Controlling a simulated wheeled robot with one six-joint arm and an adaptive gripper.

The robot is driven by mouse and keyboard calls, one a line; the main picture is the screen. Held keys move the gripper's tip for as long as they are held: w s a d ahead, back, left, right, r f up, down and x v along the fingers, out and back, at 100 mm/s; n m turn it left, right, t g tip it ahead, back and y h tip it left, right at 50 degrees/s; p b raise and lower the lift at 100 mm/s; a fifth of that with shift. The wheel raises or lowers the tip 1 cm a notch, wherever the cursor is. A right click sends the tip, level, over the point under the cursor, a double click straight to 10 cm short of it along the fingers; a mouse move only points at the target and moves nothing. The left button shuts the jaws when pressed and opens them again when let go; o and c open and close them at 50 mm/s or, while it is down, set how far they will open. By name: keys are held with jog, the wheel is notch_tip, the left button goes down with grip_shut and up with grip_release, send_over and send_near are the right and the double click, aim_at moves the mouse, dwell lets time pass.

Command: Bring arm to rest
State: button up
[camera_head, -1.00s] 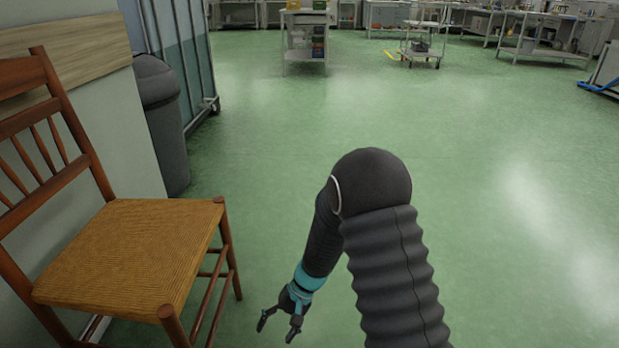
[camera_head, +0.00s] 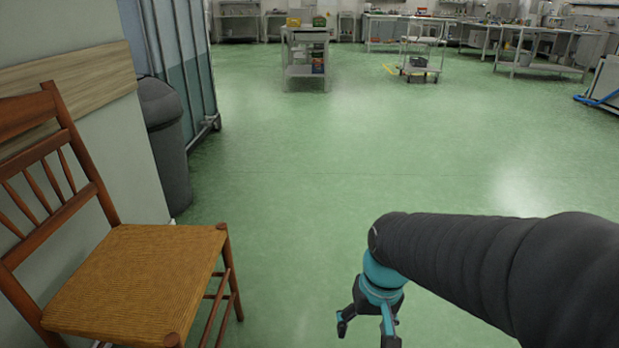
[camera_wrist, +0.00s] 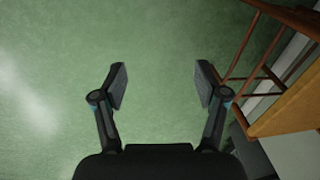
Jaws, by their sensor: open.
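My gripper (camera_head: 366,330) hangs at the lower middle of the head view, pointing down over the green floor, with a teal band at its wrist. My dark sleeved arm reaches in to it from the lower right. In the wrist view my gripper (camera_wrist: 160,88) shows two fingers spread wide apart. Only bare floor shows between them. The gripper is open and empty, and it touches nothing that I can see.
A wooden chair (camera_head: 140,285) with a woven seat stands close on the left; its legs also show at the wrist view's right (camera_wrist: 262,62). Behind it is a dark grey bin (camera_head: 165,145). A metal table (camera_head: 306,57) and a trolley (camera_head: 420,58) stand far back. The middle floor is clear.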

jog(key=s+d+r+t+p, duration=0.2)
jog(key=s+d+r, duration=0.1)
jog(key=r, duration=0.4)
jog(key=s+d+r+t+h+p, duration=0.1)
jog(key=s+d+r+t+p, duration=0.1)
jog(key=r, duration=0.5)
jog(key=shift+s+d+r+m+t, duration=0.3)
jog(key=shift+s+d+r+t, duration=0.15)
jog(key=shift+s, duration=0.2)
